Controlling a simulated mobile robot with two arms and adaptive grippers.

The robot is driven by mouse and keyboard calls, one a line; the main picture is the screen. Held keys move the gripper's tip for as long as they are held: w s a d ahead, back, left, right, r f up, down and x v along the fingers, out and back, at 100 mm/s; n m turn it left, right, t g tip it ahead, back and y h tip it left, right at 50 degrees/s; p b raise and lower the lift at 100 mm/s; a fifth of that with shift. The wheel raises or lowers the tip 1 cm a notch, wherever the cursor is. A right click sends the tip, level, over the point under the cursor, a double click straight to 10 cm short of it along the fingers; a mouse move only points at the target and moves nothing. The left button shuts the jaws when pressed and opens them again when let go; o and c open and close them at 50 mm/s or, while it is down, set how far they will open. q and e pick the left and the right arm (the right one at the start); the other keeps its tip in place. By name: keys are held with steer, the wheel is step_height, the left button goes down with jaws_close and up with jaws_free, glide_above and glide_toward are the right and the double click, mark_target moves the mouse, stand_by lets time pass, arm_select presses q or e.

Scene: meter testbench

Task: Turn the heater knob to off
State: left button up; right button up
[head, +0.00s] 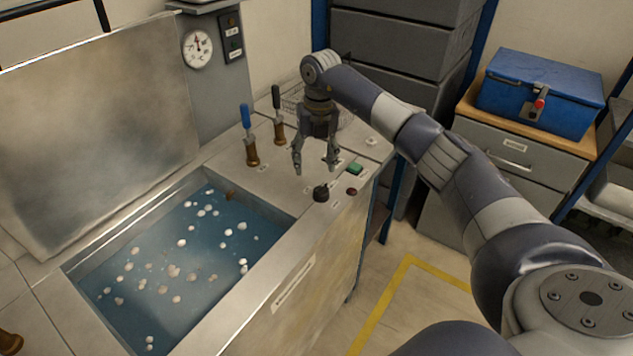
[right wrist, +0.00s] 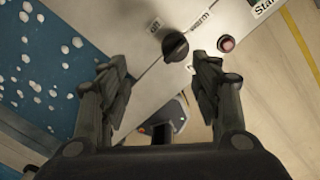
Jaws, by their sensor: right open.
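The heater knob (head: 321,192) is a small dark round knob on the bench's top panel, near the front edge. In the right wrist view the knob (right wrist: 176,46) has a raised grip bar. A label beside it reads "warm"; a shorter label on its other side is hard to read. My right gripper (head: 315,170) points down above the panel, fingers apart and empty. In the right wrist view the knob lies beyond and between the open fingertips (right wrist: 160,65), apart from them. My left gripper is not in view.
A bath (head: 185,260) of blue liquid with white floating balls lies left of the knob. A green button (head: 355,168) and a reddish button (head: 352,191) sit close by. Blue-handled (head: 247,120) and black-handled (head: 277,100) valves stand behind. An open lid (head: 100,130) rises at the left.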

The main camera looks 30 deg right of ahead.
mark_target(321, 187)
steer(key=shift+h, duration=0.3)
steer(key=f+p, duration=0.1)
steer(key=f, duration=0.2)
steer(key=d+f+p, duration=0.1)
steer(key=f, duration=0.6)
steer(key=shift+s+d+p, duration=0.35)
steer(key=shift+p, duration=0.05)
steer(key=shift+r, duration=0.1)
steer(key=shift+c, duration=0.4)
steer(key=c, duration=1)
